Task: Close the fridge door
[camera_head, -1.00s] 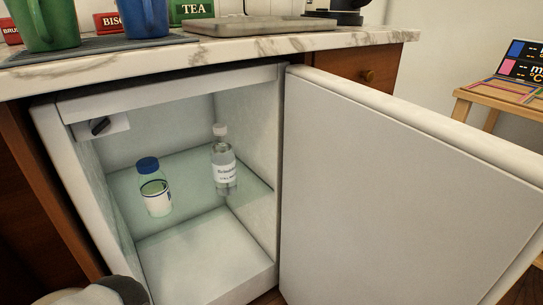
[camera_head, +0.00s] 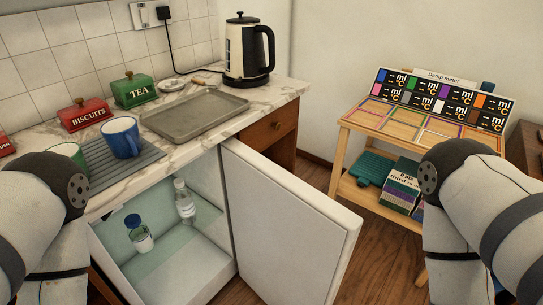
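The white fridge door (camera_head: 285,225) stands wide open, hinged at the right side of the small fridge (camera_head: 185,275) and swung out toward the right. Inside the fridge, a blue-capped bottle (camera_head: 139,236) and a clear white-capped bottle (camera_head: 184,203) stand on a glass shelf. My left arm shows at the left edge and my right arm at the right edge. Neither gripper is in the picture. My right arm is to the right of the door, with a gap between them in the picture.
The counter (camera_head: 210,142) above the fridge holds a grey tray (camera_head: 196,112), a blue mug (camera_head: 122,137), tins and a kettle (camera_head: 246,50). A wooden stand (camera_head: 351,128) with cards and books is at the right. Wooden floor (camera_head: 375,255) shows between door and stand.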

